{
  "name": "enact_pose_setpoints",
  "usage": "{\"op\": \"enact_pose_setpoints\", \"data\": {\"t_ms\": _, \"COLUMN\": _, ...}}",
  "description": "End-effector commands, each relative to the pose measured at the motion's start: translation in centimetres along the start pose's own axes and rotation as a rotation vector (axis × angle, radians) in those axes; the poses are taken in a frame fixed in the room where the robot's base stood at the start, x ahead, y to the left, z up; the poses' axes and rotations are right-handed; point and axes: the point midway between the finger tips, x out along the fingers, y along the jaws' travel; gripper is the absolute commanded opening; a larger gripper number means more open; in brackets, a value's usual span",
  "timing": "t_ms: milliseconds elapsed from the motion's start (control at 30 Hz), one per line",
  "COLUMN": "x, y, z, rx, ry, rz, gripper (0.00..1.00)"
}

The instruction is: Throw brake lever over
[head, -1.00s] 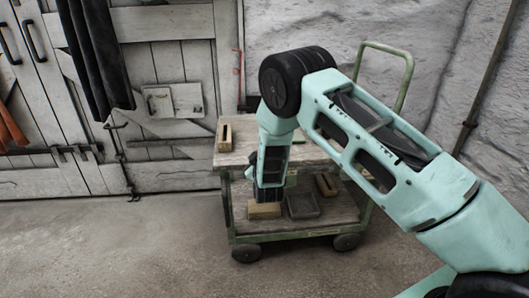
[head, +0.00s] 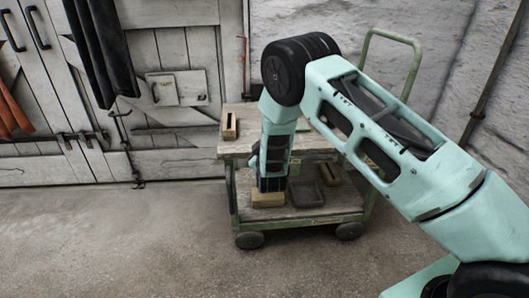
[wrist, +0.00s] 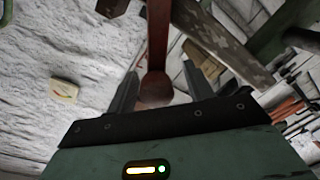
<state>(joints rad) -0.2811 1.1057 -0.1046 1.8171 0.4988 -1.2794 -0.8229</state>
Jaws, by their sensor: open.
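In the wrist view a dark red bar, likely the brake lever (wrist: 157,40), runs down from the top edge to a rounded end. That end appears between the two fingers of my gripper (wrist: 160,70). The fingers are apart, and I cannot tell whether either touches the bar. In the head view my arm hangs in front of a wheeled cart (head: 308,222). I cannot make out the fingers or the red bar there; my arm hides part of the cart.
A wooden block (head: 268,200) and a dark tray (head: 306,192) are on the cart's lower shelf. A slotted block (head: 229,125) stands on its top. The cart has a green handle (head: 416,65). Open floor (head: 120,240) lies to the left.

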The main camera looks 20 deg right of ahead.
Motion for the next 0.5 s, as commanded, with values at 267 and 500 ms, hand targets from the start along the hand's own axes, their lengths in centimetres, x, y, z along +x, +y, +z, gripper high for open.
{"op": "enact_pose_setpoints", "data": {"t_ms": 267, "x": -5.1, "y": 0.0, "z": -0.2, "rx": -0.001, "ry": 0.001, "rz": -0.005, "gripper": 0.52}}
{"op": "enact_pose_setpoints", "data": {"t_ms": 500, "x": -10.8, "y": -0.1, "z": -0.1, "rx": -0.002, "ry": 0.001, "rz": -0.006, "gripper": 0.52}}
